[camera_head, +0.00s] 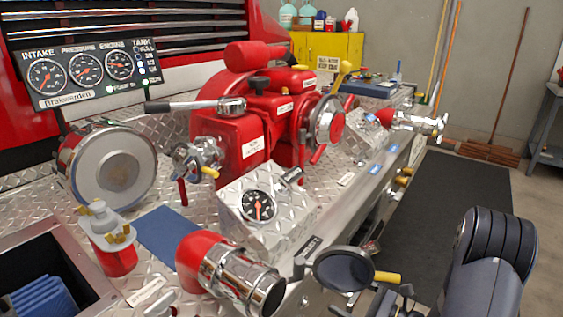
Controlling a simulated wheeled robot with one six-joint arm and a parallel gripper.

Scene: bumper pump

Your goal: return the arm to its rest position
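A grey arm link of mine with a black ribbed joint (495,245) rises at the lower right, over the floor in front of the pump panel. Small dark parts at the bottom edge, just left of this link, may belong to my gripper, but they are cut off and partly lost among the panel fittings. I cannot make out its fingertips or anything held in them.
A red pump (265,115) stands on the diamond-plate deck. A chrome outlet with a red collar (225,272), a round black cap (343,270) and a yellow handle (388,277) stick out near the bottom. A black floor mat (450,190) lies clear at right.

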